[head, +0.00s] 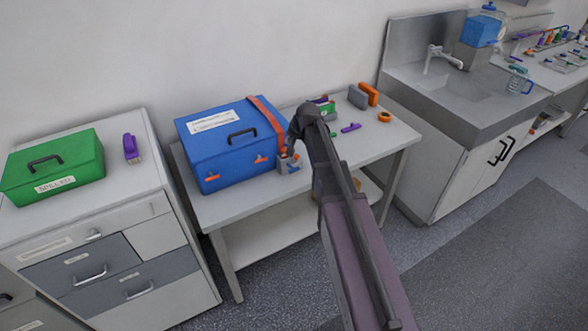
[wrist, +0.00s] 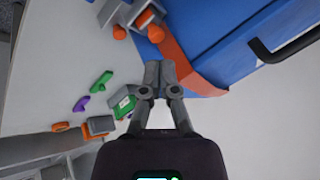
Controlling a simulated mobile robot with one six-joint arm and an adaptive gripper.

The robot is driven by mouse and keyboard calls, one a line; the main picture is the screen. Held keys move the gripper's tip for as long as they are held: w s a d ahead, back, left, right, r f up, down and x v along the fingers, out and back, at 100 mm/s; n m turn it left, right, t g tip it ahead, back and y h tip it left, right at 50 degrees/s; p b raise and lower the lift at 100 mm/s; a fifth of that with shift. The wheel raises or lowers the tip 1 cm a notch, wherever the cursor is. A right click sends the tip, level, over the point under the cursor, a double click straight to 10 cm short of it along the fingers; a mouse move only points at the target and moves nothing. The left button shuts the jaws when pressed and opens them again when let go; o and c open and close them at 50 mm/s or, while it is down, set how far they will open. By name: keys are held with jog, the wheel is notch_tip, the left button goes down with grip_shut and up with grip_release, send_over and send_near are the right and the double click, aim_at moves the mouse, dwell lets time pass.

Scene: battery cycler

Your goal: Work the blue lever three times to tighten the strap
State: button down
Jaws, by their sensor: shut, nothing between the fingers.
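A blue case (head: 215,150) sits on the white table, with an orange-red strap (head: 265,113) over its right end. The strap (wrist: 192,70) also shows in the wrist view, beside my fingertips. A small grey device with orange parts (head: 288,168) stands at the case's front right corner; it also shows at the top of the wrist view (wrist: 113,14). I cannot make out a blue lever on it. My gripper (head: 291,148) is above and close beside the device and strap. In the wrist view its fingers (wrist: 160,72) are together and empty. Whether they touch the strap is unclear.
On the table's right are a purple piece (head: 350,128), an orange ring (head: 385,117), and grey and orange blocks (head: 358,97). A cabinet with a green case (head: 55,168) stands left, a sink unit (head: 455,110) right. The table's front left is clear.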

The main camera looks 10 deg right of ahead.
aim_at(294, 169)
jog(key=shift+s+d+f+b, duration=0.1)
jog(key=shift+s+f+b, duration=0.25)
jog(key=shift+f+b, duration=1.05)
jog(key=shift+s+d+f+b, duration=0.1)
jog(key=shift+s+f+b, duration=0.25)
jog(key=shift+f+b, duration=1)
jog(key=shift+s+d+f+b, duration=0.1)
jog(key=shift+s+f+b, duration=0.25)
jog(key=shift+f+b, duration=1)
jog(key=shift+f, duration=0.3)
jog(key=shift+s+f+b, duration=0.1)
jog(key=shift+f+b, duration=0.1)
jog(key=shift+b, duration=0.15)
jog(key=shift+s+d+f+b, duration=0.1)
jog(key=shift+s+f+b, duration=0.1)
jog(key=shift+f+b, duration=0.45)
jog(key=shift+s+d+f+b, duration=0.1)
jog(key=shift+s+f+b, duration=0.05)
jog(key=shift+f+b, duration=0.5)
dwell(0.8)
jog(key=shift+r, duration=0.2)
dwell(0.5)
jog(key=shift+w+a+r+p, duration=0.1)
jog(key=shift+w+r+p, duration=0.15)
jog(key=shift+r+p, duration=0.6)
jog(key=shift+w+a+r+p, duration=0.1)
jog(key=shift+w+r+p, duration=0.1)
jog(key=shift+r+p, duration=0.6)
